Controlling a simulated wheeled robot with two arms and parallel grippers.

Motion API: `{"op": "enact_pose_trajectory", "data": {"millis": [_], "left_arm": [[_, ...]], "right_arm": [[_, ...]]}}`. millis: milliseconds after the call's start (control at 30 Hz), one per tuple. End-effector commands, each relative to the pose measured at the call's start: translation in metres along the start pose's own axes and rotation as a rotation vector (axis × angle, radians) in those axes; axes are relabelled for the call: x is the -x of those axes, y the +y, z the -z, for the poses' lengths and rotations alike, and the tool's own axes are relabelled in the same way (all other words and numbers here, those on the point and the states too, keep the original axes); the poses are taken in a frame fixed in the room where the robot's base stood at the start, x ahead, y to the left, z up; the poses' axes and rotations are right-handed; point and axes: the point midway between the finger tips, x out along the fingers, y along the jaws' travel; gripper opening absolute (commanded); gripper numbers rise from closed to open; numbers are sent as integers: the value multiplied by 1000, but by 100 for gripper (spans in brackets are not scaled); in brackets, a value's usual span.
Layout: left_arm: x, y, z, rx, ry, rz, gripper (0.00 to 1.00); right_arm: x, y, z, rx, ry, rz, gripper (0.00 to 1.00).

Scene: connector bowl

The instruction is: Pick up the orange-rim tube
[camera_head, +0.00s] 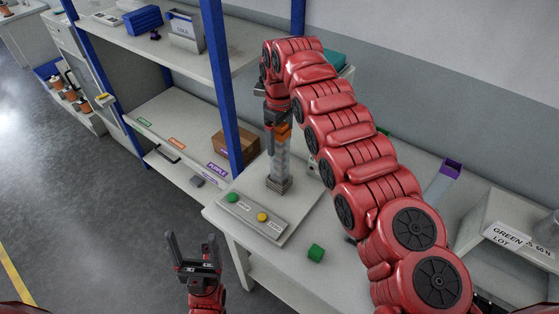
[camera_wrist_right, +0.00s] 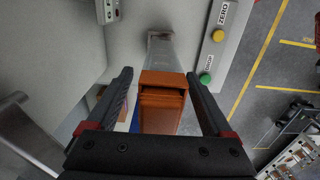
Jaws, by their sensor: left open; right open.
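The orange-rim tube (camera_head: 281,158) stands upright on a pale device, a clear square body with an orange top. In the right wrist view its orange rim (camera_wrist_right: 162,103) lies between the two fingers, with the clear body running down to the base beyond. My right gripper (camera_head: 276,118) points down over the tube's top, open, one finger on each side of the rim. Gaps show beside the rim in the wrist view, so the fingers look apart from it. My left gripper (camera_head: 193,246) is open and empty, low in front of the bench, away from the tube.
The device's panel (camera_head: 250,216) carries a green and a yellow button close to the tube. A blue shelf post (camera_head: 222,95) stands left of the tube.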

Motion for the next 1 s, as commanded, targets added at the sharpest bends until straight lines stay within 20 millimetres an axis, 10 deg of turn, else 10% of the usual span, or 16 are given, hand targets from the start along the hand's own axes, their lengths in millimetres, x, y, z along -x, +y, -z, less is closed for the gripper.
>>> {"op": "enact_pose_trajectory", "data": {"millis": [400,867,1000], "left_arm": [[-13,-1,2,0,0,0,80],[-13,-1,2,0,0,0,80],[-13,-1,2,0,0,0,80]], "right_arm": [[-24,0,0,1,0,1,85],[-24,0,0,1,0,0,4],[-23,0,0,1,0,0,0]]}}
